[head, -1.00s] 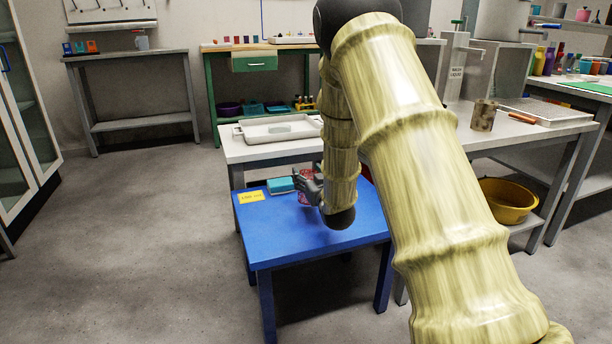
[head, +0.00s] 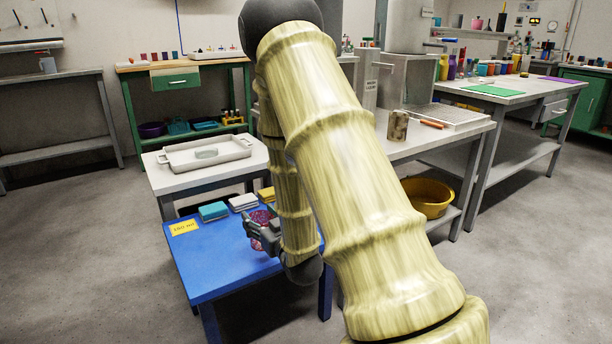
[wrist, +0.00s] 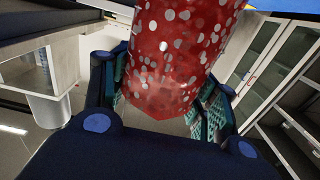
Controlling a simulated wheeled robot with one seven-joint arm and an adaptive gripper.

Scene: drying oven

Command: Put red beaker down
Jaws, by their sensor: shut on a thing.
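The red beaker, with pale speckles, fills the upper middle of the wrist view (wrist: 175,55). My gripper (wrist: 165,100) has its teal-padded fingers on both sides of it and is shut on it. In the head view my gripper (head: 264,232) is low over the blue table (head: 215,270), with a bit of the red beaker (head: 262,216) showing behind the fingers. My arm hides part of the table's right side. I cannot tell whether the beaker touches the tabletop.
On the blue table are a yellow label (head: 184,227), a teal block (head: 213,211), a white block (head: 243,202) and a yellow block (head: 267,194). A white tray (head: 205,153) sits on the bench behind. The front left of the blue table is clear.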

